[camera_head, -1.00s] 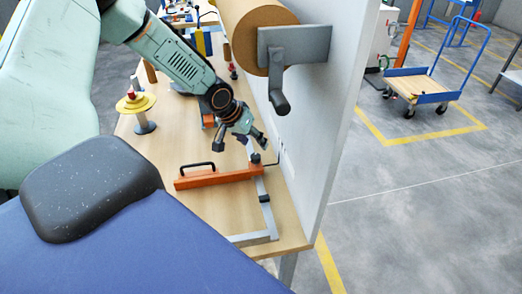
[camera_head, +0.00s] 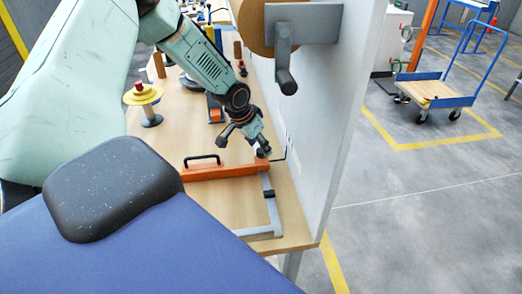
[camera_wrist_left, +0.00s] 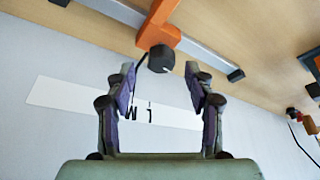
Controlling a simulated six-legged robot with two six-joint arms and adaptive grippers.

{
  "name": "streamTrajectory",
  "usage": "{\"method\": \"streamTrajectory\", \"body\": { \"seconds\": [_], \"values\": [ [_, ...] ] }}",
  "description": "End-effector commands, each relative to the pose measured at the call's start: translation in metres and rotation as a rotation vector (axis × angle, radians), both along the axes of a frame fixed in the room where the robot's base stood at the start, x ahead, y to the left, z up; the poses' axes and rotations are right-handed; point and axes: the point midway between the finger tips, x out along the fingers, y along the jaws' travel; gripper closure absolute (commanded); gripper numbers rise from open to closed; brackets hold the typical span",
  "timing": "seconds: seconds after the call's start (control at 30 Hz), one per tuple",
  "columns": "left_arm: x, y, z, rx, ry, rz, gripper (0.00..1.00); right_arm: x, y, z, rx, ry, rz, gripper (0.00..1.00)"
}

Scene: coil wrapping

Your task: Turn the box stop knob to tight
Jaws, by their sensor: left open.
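The box stop is an orange bar (camera_head: 225,172) with a black handle, lying across a grey rail on the wooden table. Its dark round knob (camera_wrist_left: 161,58) is at the end of the orange piece in the left wrist view, with a pale mark on its face. My left gripper (camera_head: 243,146) is open at the wall-side end of the bar, and a finger largely hides the knob in the head view. In the left wrist view the open fingers (camera_wrist_left: 160,86) stand either side of the knob's line, with the knob just beyond their tips. My right gripper is not in view.
A grey wall panel (camera_head: 335,130) rises close along the table's right side. A white strip with letters (camera_wrist_left: 110,104) is on the pale surface behind the fingers. A yellow spool stand (camera_head: 146,96) is at the table's left. A roll with a crank (camera_head: 284,60) sticks out above.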

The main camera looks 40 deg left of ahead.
Motion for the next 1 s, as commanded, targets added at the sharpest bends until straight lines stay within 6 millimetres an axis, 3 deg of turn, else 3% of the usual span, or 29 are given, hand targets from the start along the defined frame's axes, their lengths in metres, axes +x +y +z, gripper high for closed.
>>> {"method": "streamTrajectory", "body": {
  "seconds": [0.2,0.67,1.0],
  "values": [
    [0.008,-0.001,-0.017,0.001,0.000,-0.001,0.46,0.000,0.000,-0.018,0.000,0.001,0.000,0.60],
    [0.010,-0.001,-0.020,0.000,0.000,0.000,0.46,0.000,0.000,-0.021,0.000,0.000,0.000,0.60],
    [0.010,-0.002,-0.020,0.000,0.000,0.000,0.75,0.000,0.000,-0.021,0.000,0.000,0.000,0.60]
  ]
}}
